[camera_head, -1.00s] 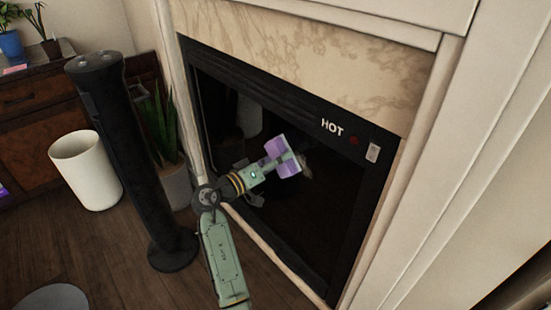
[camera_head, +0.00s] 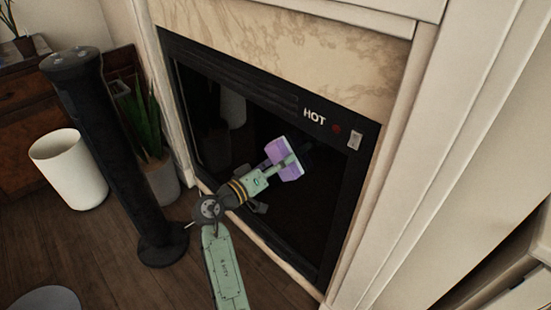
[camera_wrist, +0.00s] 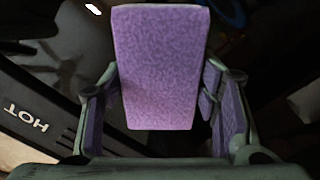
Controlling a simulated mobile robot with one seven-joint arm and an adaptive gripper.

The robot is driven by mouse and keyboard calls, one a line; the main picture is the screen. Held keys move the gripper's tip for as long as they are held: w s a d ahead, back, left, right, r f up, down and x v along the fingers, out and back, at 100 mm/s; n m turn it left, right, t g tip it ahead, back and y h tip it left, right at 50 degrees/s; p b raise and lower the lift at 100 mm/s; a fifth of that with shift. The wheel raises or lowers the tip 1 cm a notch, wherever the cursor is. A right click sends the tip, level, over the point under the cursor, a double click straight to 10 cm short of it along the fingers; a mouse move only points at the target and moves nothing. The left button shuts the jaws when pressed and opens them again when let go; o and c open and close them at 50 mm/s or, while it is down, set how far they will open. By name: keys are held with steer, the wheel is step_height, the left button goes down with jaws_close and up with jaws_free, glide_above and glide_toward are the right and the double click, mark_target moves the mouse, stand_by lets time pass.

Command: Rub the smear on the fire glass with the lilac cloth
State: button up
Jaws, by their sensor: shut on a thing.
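The lilac cloth (camera_head: 291,173) is a folded purple pad held in my gripper (camera_head: 284,160), which is shut on it. In the wrist view the cloth (camera_wrist: 158,65) fills the middle, between my two fingers. The fire glass (camera_head: 302,215) is the dark pane in the black fireplace frame. My gripper and cloth are in front of its upper right part; I cannot tell whether the cloth touches the glass. I cannot make out the smear now; the cloth or gripper may hide it.
A "HOT" label (camera_head: 314,116), a red dot and a pale switch (camera_head: 355,140) are on the black frame above the glass. A black tower (camera_head: 100,150), a potted plant (camera_head: 150,140) and a white bin (camera_head: 69,168) stand to the left. Some wooden floor is clear.

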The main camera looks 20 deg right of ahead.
mark_target(289, 171)
steer(key=shift+s+d, duration=0.25)
steer(key=shift+s, duration=0.35)
steer(key=shift+s+d, duration=0.25)
steer(key=shift+s, duration=0.4)
steer(key=shift+s+d, duration=0.25)
steer(key=shift+s, duration=0.35)
steer(key=shift+w+a+b, duration=0.5)
steer(key=shift+w, duration=0.85)
steer(key=shift+w+a+b, duration=0.55)
steer(key=shift+w, duration=0.85)
steer(key=shift+w+a+b, duration=0.5)
steer(key=shift+w, duration=0.85)
steer(key=shift+w+a+b, duration=0.25)
steer(key=shift+w+b, duration=0.05)
steer(key=shift+w, duration=0.5)
steer(key=shift+w+a+b, duration=0.2)
steer(key=shift+w+b, duration=0.1)
steer(key=shift+w, duration=0.45)
steer(key=v, duration=0.6)
steer(key=shift+a, duration=0.15)
